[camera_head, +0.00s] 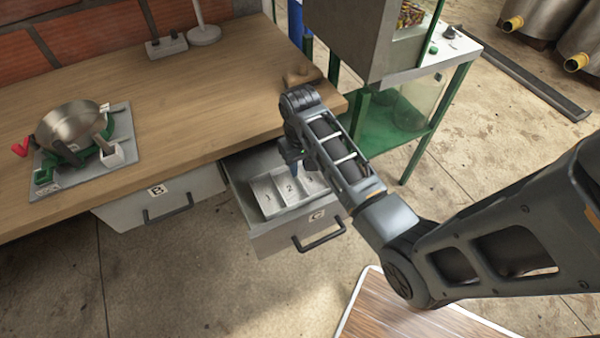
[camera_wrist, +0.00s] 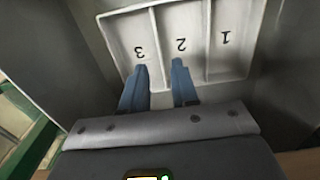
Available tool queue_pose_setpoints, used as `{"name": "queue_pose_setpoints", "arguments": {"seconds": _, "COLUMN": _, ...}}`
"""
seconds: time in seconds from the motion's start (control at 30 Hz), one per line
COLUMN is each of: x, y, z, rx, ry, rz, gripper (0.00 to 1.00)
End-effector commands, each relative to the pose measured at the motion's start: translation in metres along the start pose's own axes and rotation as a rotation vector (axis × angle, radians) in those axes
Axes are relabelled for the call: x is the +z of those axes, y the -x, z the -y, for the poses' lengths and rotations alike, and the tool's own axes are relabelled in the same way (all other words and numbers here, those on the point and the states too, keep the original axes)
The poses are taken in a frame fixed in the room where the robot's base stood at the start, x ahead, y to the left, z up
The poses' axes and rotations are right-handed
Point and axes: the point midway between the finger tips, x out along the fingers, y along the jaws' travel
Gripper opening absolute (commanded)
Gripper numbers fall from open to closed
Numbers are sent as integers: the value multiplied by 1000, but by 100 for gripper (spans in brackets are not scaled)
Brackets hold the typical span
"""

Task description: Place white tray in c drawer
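The white tray (camera_head: 267,194) has compartments numbered 1, 2 and 3. It sits inside the pulled-out C drawer (camera_head: 290,237), which bears a C label and a dark handle. In the wrist view the tray (camera_wrist: 229,72) shows from above between the drawer's grey walls. My gripper (camera_head: 291,160) points down over the tray. In the wrist view its blue fingers (camera_wrist: 160,66) are apart, one on each side of the divider between compartments 2 and 3, with gaps visible. Whether the fingertips touch the tray is unclear. My arm hides the tray's right end.
The closed B drawer (camera_head: 160,200) is left of the C drawer under the wooden table (camera_head: 190,105). A grey board (camera_head: 75,180) with a metal pan (camera_head: 70,127) stands on the table. A green-framed machine (camera_head: 400,120) stands right of the table.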

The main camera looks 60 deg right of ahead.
Motion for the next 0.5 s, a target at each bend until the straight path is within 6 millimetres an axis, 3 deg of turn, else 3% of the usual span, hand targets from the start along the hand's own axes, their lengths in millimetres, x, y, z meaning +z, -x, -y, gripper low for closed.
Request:
{"name": "queue_pose_setpoints", "arguments": {"seconds": 0.2, "x": -1, "y": 44, "z": 0, "rx": 0, "ry": 1, "rz": -3, "gripper": 29}}
{"name": "queue_pose_setpoints", "arguments": {"seconds": 0.5, "x": 0, "y": 68, "z": 0, "rx": 0, "ry": 0, "rz": 0, "gripper": 29}}
